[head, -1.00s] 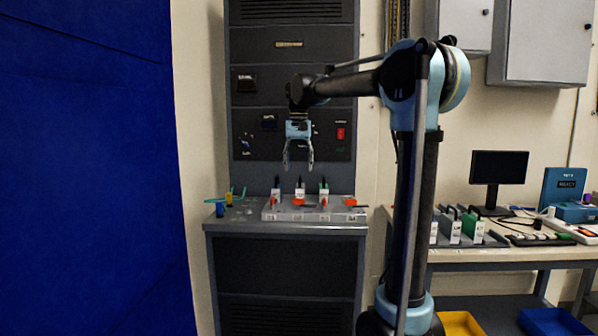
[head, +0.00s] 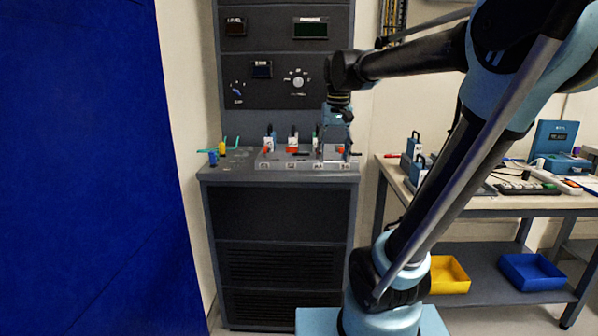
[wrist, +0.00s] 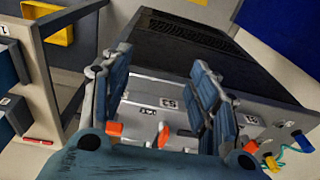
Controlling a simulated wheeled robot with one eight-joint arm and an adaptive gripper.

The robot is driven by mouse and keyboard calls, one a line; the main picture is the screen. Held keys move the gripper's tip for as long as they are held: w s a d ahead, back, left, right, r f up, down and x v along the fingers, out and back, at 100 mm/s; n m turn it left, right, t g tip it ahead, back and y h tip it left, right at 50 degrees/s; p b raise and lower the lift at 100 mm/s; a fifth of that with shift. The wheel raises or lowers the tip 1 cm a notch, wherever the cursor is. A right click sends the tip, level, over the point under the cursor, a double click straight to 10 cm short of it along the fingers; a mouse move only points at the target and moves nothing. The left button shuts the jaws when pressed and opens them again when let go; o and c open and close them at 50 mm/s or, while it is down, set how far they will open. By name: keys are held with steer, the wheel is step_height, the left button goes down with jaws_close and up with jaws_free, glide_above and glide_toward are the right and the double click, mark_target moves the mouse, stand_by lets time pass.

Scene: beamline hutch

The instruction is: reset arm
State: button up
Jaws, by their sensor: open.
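The dark cabinet (head: 280,215) stands in front. Blue and yellow plugs with green leads (head: 217,152) lie at the ledge's left. A blue curtain (head: 80,170) fills the left. A bench (head: 480,200) with instruments is at right, with yellow (head: 447,275) and blue (head: 532,271) bins below.

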steer(key=s+d+f, duration=0.4)
steer(key=s+f, duration=0.4)
steer(key=f, duration=0.1)
steer(key=shift+s+d+t, duration=0.3)
steer(key=shift+s+d, duration=0.05)
steer(key=shift+d, duration=0.05)
steer(key=shift+t, duration=0.3)
steer(key=s+d+f, duration=0.1)
steer(key=s+f, duration=0.2)
steer(key=f, duration=0.1)
steer(key=s+d+f, duration=0.1)
steer(key=s+f, duration=0.2)
steer(key=f, duration=0.1)
steer(key=s+d+f, duration=0.1)
steer(key=s+f, duration=0.2)
steer(key=f, duration=0.2)
steer(key=shift+s+d, duration=0.1)
steer(key=shift+d, duration=0.1)
steer(key=shift+c, duration=0.2)
